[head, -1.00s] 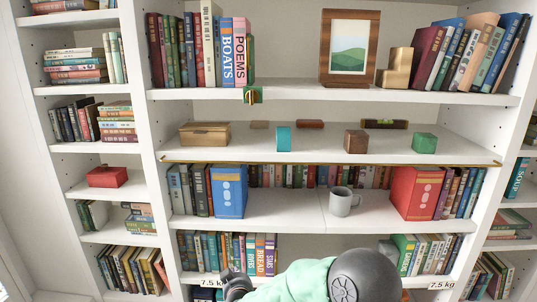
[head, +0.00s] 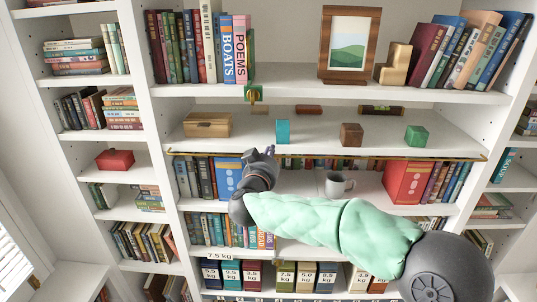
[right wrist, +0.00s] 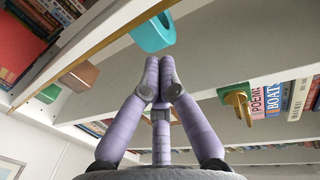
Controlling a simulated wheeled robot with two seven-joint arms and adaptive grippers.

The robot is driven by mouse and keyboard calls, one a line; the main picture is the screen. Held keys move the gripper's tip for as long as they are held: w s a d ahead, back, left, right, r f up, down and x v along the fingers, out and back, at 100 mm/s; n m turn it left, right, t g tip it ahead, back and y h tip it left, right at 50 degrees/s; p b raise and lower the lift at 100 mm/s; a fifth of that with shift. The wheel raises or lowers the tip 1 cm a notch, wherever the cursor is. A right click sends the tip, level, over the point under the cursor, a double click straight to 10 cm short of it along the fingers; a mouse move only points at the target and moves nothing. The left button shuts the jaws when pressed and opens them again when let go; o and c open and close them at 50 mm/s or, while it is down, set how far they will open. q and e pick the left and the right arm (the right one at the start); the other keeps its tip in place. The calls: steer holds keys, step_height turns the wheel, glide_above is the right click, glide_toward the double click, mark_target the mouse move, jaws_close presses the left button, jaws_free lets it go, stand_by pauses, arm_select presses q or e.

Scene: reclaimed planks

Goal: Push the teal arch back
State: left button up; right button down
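The teal arch (head: 282,132) stands on the middle shelf (head: 330,143), set back from its front edge, between the wooden box and the brown block. In the right wrist view the teal arch (right wrist: 153,33) shows its opening, just beyond my fingertips. My right gripper (head: 269,150) is in front of that shelf, a little left of the arch and near the front edge. In the right wrist view its purple fingers (right wrist: 159,62) are drawn together with nothing between them. A gap seems to remain between fingertips and arch. My left gripper is not in view.
The wooden box (head: 207,125), brown block (head: 351,135) and green block (head: 416,136) share the shelf. Behind are reddish blocks (head: 309,109) and a level (head: 381,110). A brass strip (head: 400,158) runs along the front edge. A brass piece (head: 253,94) hangs from the shelf above.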

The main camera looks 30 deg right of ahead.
mark_target(277, 135)
steer(key=shift+b+x, duration=0.4)
steer(key=shift+x, duration=2.35)
steer(key=shift+p+x, duration=1.15)
steer(key=shift+x, duration=1.9)
steer(key=shift+r, duration=0.1)
steer(key=shift+s+a, duration=0.15)
steer(key=shift+v, duration=1.5)
